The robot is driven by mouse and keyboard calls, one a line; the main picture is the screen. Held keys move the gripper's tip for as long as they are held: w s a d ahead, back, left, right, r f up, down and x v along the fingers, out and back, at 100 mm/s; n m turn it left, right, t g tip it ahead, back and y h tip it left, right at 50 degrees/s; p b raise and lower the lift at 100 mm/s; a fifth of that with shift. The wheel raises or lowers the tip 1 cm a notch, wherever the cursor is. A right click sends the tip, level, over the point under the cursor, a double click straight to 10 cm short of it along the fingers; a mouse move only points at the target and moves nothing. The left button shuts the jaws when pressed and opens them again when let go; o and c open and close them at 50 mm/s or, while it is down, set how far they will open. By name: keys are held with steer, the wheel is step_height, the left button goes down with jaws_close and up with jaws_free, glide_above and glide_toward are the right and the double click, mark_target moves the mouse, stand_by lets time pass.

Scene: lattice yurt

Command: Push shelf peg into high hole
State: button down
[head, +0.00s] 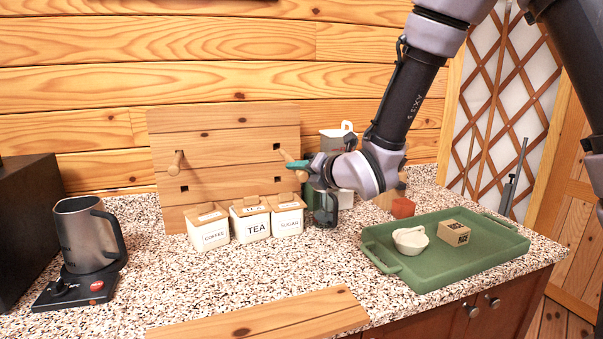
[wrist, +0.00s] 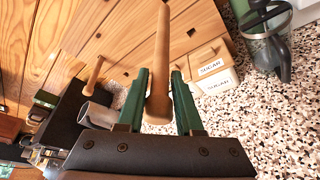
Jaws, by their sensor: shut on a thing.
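A light wooden shelf peg (head: 286,156) is held in my gripper (head: 299,165), pointing left toward the upright wooden board (head: 222,138). Its far end is close to the high right hole (head: 277,147); I cannot tell whether it touches or enters. In the wrist view the held peg (wrist: 161,60) lies between the green fingertips of my gripper (wrist: 160,95), its thicker rounded end nearest me. Another peg (head: 176,158) sticks out of the board at the upper left. Lower holes show at left (head: 184,188) and right (head: 281,178).
Coffee (head: 209,228), tea (head: 251,220) and sugar (head: 287,215) canisters stand below the board. A glass press (wrist: 265,45) stands right of them. A green tray (head: 440,262) with a bowl and small box lies at right. A kettle (head: 86,240) stands at left.

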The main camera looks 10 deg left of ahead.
mark_target(286, 156)
steer(key=shift+w+a, duration=0.45)
steer(key=shift+w, duration=0.25)
steer(key=shift+w+a, duration=0.45)
steer(key=shift+w, duration=0.25)
steer(key=shift+w+a, duration=0.45)
steer(key=shift+w, duration=0.25)
steer(key=shift+w+a, duration=0.75)
steer(key=shift+w, duration=0.45)
steer(key=shift+w+a, duration=0.7)
steer(key=shift+w, duration=0.55)
steer(key=shift+w+a, duration=0.75)
steer(key=shift+w, duration=0.45)
steer(key=c, duration=0.5)
jaws_free()
steer(key=shift+s, duration=0.1)
steer(key=v, duration=1)
steer(key=shift+s+d, duration=0.15)
steer(key=shift+d, duration=0.1)
